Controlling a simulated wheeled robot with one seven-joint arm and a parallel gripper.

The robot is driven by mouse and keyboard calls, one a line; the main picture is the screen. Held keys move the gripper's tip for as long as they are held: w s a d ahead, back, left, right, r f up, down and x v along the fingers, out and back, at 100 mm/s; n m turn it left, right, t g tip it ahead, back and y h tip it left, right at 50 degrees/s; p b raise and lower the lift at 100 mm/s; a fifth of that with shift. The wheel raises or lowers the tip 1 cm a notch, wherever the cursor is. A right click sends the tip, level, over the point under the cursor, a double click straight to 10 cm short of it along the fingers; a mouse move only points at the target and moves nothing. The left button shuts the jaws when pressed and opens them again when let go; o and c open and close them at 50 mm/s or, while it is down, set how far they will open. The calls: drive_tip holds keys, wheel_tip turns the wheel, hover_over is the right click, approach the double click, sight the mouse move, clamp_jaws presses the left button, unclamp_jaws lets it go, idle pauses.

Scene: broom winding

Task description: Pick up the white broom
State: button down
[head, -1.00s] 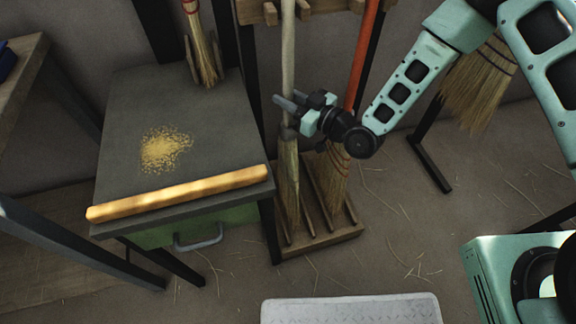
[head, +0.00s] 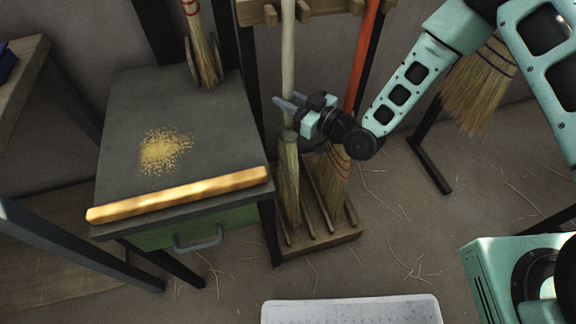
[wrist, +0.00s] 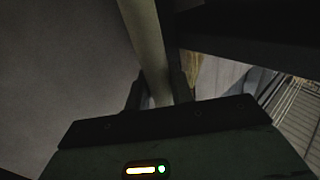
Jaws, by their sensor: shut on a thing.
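The white broom has a pale handle (head: 288,60) and straw bristles (head: 288,185). It stands upright at the rack, with its bristles at the wooden floor base. My gripper (head: 287,104) comes from the right and is shut on the handle, a little above the bristles. In the wrist view, the pale handle (wrist: 147,45) runs down between the two fingers (wrist: 157,95). The fingers hide part of the handle, and the handle's top is out of view.
A red-handled broom (head: 364,60) stands close on the right in the same wooden base (head: 340,243). A peg rail (head: 325,8) is behind the handles. A dark workbench (head: 110,110) is close on the left. Another straw broom (head: 480,85) hangs at the right.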

sight(292, 78)
drive_tip(key=shift+r, duration=0.2)
drive_tip(key=shift+s+r, duration=0.2)
drive_tip(key=shift+r, duration=0.3)
wheel_tip(292, 78, up, 6)
drive_tip(key=shift+f+p, duration=0.1)
drive_tip(key=shift+p, duration=0.65)
drive_tip(key=s+d+p, duration=0.2)
drive_tip(key=s, duration=0.7)
drive_tip(key=s+d+p, duration=0.3)
drive_tip(key=s, duration=0.7)
drive_tip(key=shift+d, duration=0.25)
drive_tip(key=shift+w, duration=0.1)
